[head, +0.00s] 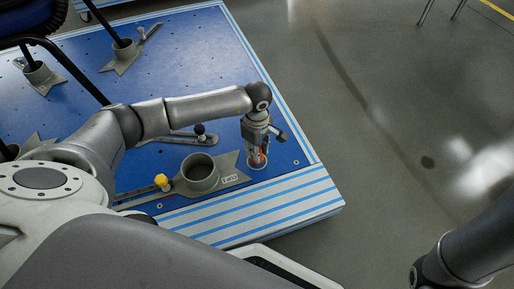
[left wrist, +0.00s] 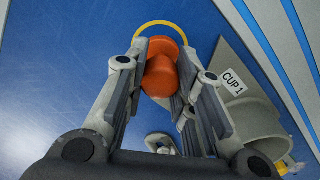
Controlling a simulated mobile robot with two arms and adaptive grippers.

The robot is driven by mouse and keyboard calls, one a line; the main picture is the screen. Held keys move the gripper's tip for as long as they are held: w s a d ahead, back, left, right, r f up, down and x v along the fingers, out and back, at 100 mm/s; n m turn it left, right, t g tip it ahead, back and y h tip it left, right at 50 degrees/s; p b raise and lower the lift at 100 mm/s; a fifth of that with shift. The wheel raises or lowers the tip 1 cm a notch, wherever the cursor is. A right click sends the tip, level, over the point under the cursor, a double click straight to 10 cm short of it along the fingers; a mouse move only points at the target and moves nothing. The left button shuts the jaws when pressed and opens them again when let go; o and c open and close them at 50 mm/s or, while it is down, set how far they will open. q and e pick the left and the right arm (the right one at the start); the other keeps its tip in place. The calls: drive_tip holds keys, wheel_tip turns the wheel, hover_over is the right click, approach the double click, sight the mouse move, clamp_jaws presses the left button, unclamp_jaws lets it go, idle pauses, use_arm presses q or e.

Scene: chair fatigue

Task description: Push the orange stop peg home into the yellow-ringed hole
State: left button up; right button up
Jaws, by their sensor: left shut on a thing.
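The orange stop peg (head: 263,157) is between the fingers of my left gripper (head: 257,153), close over the yellow-ringed hole (head: 258,167) near the platform's corner. In the left wrist view the peg (left wrist: 160,78) is gripped between both fingers (left wrist: 163,80), with its rounded orange end towards the camera. An arc of the yellow ring (left wrist: 166,24) shows beyond the peg. The hole itself is hidden behind the peg, and I cannot tell whether the peg's tip is inside it. My right arm comes in at the lower right, but its gripper is out of frame.
A grey cup fixture (head: 200,174) labelled CUP 1 stands just left of the gripper. A yellow knob (head: 162,181) and a black-knobbed lever (head: 200,130) are near it. The blue platform (head: 205,75) ends in a striped edge; grey floor (head: 400,110) lies open to the right.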

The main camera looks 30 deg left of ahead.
use_arm(q)
drive_tip(key=shift+f+b, duration=0.4)
drive_tip(key=shift+f, duration=0.3)
drive_tip(key=o, duration=1)
drive_tip(key=shift+o, duration=0.2)
drive_tip(key=shift+r, duration=0.15)
wheel_tip(320, 180, up, 12)
